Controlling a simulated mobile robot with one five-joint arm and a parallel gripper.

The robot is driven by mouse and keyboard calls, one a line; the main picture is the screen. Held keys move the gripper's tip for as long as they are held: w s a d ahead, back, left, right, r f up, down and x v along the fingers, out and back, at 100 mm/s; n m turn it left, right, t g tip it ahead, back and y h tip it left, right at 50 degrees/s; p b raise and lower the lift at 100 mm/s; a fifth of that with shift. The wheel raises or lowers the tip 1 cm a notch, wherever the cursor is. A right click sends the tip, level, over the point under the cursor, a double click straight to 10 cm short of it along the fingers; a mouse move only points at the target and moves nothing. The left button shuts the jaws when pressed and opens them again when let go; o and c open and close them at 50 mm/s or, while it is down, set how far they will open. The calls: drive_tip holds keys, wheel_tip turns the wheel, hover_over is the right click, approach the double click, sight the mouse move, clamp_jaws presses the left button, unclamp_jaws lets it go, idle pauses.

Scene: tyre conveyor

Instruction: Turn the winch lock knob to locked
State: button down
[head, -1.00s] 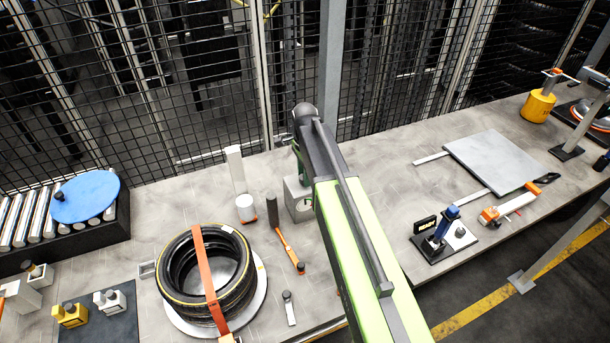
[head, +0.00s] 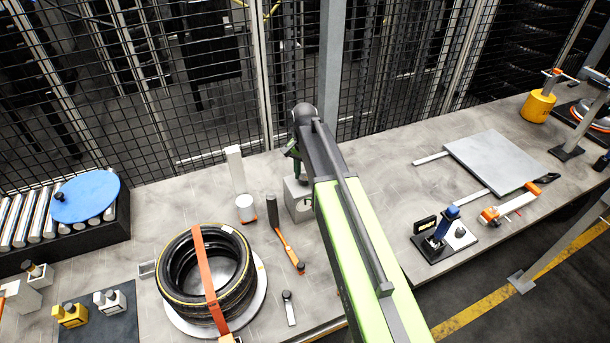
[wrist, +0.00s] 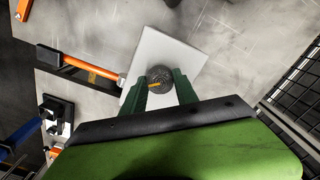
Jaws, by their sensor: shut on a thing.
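The winch lock knob (wrist: 160,74) is a dark, ridged round knob with an orange-yellow mark, seen from above in the wrist view. It sits on a pale grey square box (wrist: 172,51), which also shows in the head view (head: 296,203) with a round mark on its front. My gripper (wrist: 160,88) has its green fingers on both sides of the knob and is shut on it. In the head view my gripper (head: 293,151) shows above the box, partly hidden by my arm, and the knob cannot be made out there.
A tool with an orange shaft and dark grip (head: 284,240) lies just left of the box. A strapped stack of tyres (head: 180,262) stands further left. Wire mesh fencing (head: 190,100) runs behind the bench. Bare bench (head: 385,190) lies right of my arm.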

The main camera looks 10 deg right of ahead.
sight(305, 177)
drive_tip(key=n, duration=0.5)
drive_tip(key=shift+n, duration=0.3)
drive_tip(key=n, duration=0.4)
drive_tip(key=shift+n, duration=0.4)
drive_tip(key=c, duration=0.9)
unclamp_jaws()
drive_tip(key=shift+c, duration=0.2)
wheel_tip(305, 177, up, 18)
drive_tip(key=p, duration=1.7)
drive_tip(key=shift+f, duration=0.25)
